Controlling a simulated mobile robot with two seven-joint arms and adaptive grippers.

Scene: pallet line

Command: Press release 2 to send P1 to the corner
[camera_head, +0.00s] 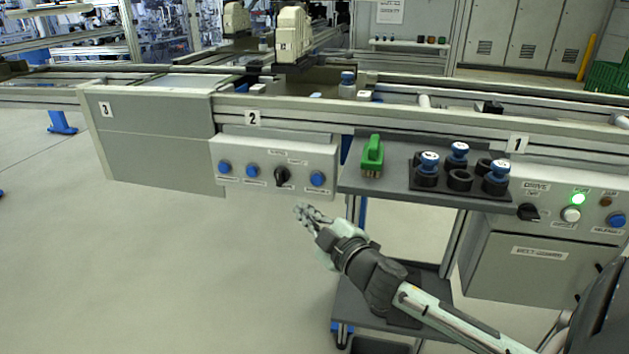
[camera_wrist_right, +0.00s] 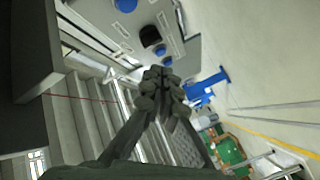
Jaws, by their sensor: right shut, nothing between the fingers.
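The grey control box (camera_head: 300,155) under label 2 carries three blue buttons and a black knob (camera_head: 281,177). Two blue buttons, a left one (camera_head: 225,167) and a middle one (camera_head: 252,170), are left of the knob, and one blue button (camera_head: 317,179) is right of it. The button labels are too small to read. My right gripper (camera_head: 302,212) is shut and empty, below the box and apart from it. In the right wrist view the closed fingers (camera_wrist_right: 160,85) show below the box's panel (camera_wrist_right: 178,40). My left gripper is out of view. I cannot tell which pallet is P1.
A grey shelf (camera_head: 390,190) right of the box holds a green-handled item (camera_head: 372,155) and several blue-topped black pieces. The conveyor rail (camera_head: 400,115) runs above. Floor left of my gripper is clear.

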